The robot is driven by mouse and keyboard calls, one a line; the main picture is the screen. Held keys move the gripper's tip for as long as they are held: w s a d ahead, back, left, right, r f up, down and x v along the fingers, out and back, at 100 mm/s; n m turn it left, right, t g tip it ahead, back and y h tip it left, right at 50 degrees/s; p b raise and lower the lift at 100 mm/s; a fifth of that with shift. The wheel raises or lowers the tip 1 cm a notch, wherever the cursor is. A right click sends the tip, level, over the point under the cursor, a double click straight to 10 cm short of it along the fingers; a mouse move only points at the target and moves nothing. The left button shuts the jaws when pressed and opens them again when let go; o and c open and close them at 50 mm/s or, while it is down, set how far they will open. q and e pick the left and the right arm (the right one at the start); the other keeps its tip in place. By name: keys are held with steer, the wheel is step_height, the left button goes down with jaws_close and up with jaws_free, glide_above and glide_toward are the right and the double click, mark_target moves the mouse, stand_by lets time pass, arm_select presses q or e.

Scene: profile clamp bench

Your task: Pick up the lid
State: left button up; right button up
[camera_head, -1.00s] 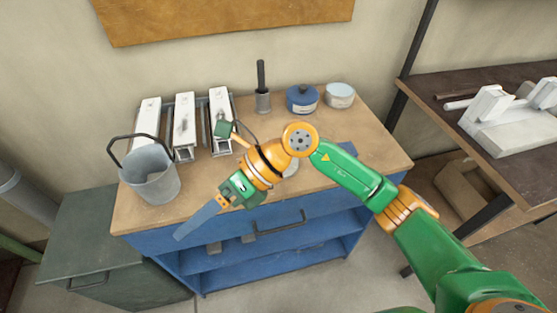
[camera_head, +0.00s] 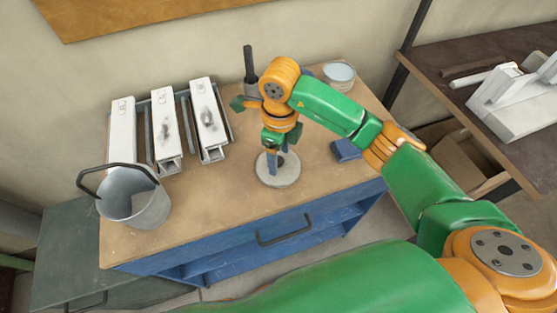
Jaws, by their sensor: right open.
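The lid (camera_head: 278,178) is a pale grey round disc lying flat on the wooden bench top near its front edge. A small dark part, seemingly its knob, shows at its middle. My right gripper (camera_head: 276,161) points down directly over the lid, open, with its fingers at the knob. I cannot tell whether the fingers touch it. The fingers and the arm hide part of the lid's middle and back. My left gripper is not in view.
A metal bucket (camera_head: 136,204) stands at the bench's left front. Several white profiles (camera_head: 165,130) lie behind it. A pale round tin (camera_head: 339,75) stands at the back right, and a blue block (camera_head: 346,150) lies right of the lid. The bench between bucket and lid is clear.

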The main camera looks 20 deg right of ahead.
steer(key=shift+w+f, duration=0.1)
steer(key=shift+f, duration=0.45)
steer(key=shift+w+f, duration=0.35)
steer(key=shift+w, duration=0.1)
steer(key=shift+s+r, duration=0.1)
steer(key=shift+s, duration=0.1)
steer(key=c, duration=0.9)
jaws_close()
steer(key=shift+w, duration=0.1)
